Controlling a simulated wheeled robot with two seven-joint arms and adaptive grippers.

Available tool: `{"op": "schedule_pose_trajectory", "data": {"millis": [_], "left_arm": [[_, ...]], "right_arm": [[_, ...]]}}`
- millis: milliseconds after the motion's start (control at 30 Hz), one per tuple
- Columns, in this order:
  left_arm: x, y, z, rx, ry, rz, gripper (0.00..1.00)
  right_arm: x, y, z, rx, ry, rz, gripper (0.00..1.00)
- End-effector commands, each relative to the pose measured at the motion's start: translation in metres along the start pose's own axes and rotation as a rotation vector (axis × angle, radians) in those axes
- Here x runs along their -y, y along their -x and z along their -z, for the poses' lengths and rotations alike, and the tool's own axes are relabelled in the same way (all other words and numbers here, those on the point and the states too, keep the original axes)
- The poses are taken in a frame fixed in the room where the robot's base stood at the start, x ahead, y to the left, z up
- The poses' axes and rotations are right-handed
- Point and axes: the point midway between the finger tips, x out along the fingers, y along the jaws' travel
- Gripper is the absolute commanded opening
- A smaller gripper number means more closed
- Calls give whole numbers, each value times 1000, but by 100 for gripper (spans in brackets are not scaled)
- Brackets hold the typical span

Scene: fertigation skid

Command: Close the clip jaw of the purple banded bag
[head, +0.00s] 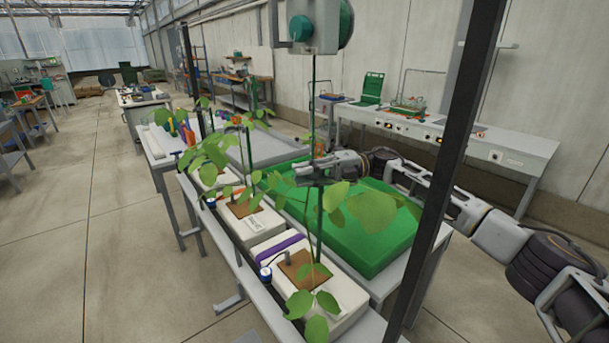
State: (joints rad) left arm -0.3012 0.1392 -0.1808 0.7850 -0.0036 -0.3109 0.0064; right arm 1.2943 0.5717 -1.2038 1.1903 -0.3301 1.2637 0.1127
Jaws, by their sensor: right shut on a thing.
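The purple banded bag (343,294) is a white slab with a purple band (281,246) across it, on the bench at the front. A plant stem (318,228) rises from its brown block (303,268) to a vertical string (314,95). My right gripper (311,180) reaches in from the right and is shut at this stem, well above the bag. The thing between its fingers seems to be the clip jaw, but it is too small and covered to see clearly. My left gripper is not in view.
A dark post (445,170) stands in front of my right arm. A green tray-like block (378,247) lies behind the bags. Other white bags (257,227) with leafy plants stand farther along. A green reel (345,22) hangs above.

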Motion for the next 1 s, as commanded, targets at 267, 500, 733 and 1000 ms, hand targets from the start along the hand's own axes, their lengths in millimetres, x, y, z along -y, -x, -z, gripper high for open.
{"op": "schedule_pose_trajectory", "data": {"millis": [267, 500, 733, 1000], "left_arm": [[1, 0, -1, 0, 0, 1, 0], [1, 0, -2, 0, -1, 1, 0], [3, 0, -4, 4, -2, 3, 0], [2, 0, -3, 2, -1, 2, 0]], "right_arm": [[1, 0, 0, 0, -1, 1, 36], [0, 0, 0, 0, 0, 0, 38], [0, 4, 0, 1, 0, 0, 38], [1, 28, -1, 4, -1, 1, 38]]}}
